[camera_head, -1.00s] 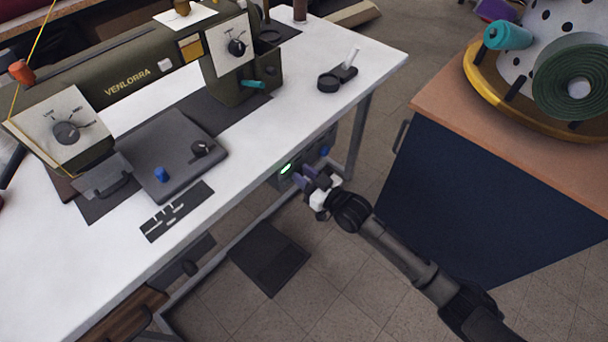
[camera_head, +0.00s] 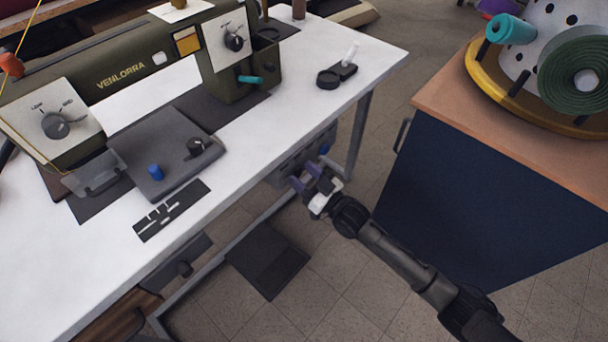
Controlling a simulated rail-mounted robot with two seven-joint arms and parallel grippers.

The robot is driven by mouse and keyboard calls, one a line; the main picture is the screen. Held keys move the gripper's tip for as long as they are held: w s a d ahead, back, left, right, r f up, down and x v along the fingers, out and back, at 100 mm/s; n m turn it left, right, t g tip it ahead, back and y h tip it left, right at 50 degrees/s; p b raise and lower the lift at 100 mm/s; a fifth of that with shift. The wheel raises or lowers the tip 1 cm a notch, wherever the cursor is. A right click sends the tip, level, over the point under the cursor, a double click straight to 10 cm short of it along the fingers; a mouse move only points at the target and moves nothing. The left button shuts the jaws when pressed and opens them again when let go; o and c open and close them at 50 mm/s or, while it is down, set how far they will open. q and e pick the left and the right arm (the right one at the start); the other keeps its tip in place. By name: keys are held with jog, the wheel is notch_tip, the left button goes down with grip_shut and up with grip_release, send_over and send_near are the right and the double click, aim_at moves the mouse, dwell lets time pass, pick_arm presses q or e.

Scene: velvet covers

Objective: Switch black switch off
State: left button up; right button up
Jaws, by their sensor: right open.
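A grey control box (camera_head: 286,165) is mounted under the table's right edge, with a blue button (camera_head: 325,149) at its far end. My right gripper (camera_head: 304,177) is open and empty at the front of this box, its purple-tipped fingers close against it. I cannot tell whether they touch it. No switch can be made out clearly on the box; the fingers cover part of its front. No green light shows on it now. My left gripper is not in view.
The white table (camera_head: 230,160) carries a green sewing machine (camera_head: 130,75) with dials. A black foot pedal (camera_head: 268,260) lies on the floor below. A dark blue cabinet (camera_head: 470,200) stands right of my right arm, with tiled floor between.

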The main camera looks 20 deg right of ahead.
jog(key=shift+s+d+p, duration=0.3)
jog(key=shift+s+p, duration=0.1)
jog(key=shift+s, duration=0.15)
jog(key=p+v, duration=0.4)
jog(key=v, duration=0.8)
jog(key=shift+s+d, duration=0.15)
jog(key=shift+s, duration=0.15)
jog(key=shift+f, duration=0.1)
